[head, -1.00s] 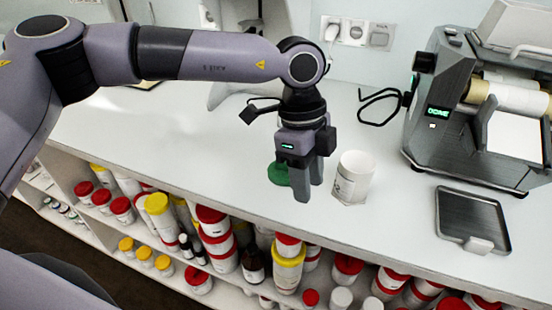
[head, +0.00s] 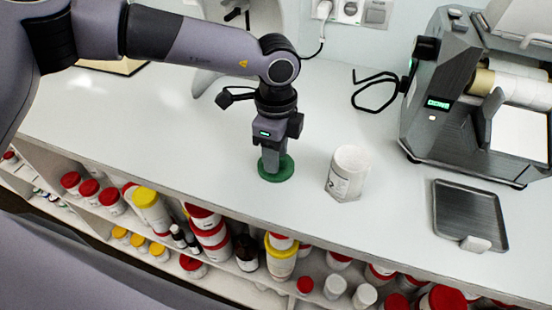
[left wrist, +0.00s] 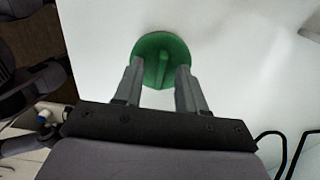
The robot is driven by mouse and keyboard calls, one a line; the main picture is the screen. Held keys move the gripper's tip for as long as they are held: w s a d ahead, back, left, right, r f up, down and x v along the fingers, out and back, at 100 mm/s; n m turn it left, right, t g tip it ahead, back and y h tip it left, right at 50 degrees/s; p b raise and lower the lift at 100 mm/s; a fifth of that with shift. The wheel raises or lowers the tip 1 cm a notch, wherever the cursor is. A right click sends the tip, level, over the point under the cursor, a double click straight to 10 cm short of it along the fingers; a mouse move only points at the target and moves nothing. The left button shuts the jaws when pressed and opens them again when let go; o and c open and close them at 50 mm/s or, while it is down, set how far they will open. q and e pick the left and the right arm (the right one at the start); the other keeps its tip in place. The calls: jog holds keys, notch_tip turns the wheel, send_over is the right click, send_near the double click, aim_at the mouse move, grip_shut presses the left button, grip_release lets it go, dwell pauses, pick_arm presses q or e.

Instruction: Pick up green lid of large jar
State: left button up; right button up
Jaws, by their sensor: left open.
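The green lid (head: 287,171) lies flat on the white counter, left of a white jar (head: 347,174) that stands open at the top. My left gripper (head: 270,171) points down over the lid, its fingers hiding part of it. In the left wrist view the lid (left wrist: 163,47) shows a raised bar across its middle. The open fingers of my left gripper (left wrist: 159,70) are at the lid's near part, one on each side of the bar, with a gap to it. Whether the tips touch the lid I cannot tell. My right gripper is not in view.
A grey machine (head: 440,105) with a roll of labels stands on the right, with a dark tray (head: 468,215) in front of it. A black cable (head: 375,92) lies behind the jar. Shelves below the counter's front edge hold many red- and yellow-lidded containers.

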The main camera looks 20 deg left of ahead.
pick_arm(q)
jog(key=shift+f, duration=0.1)
grip_shut()
dwell(0.3)
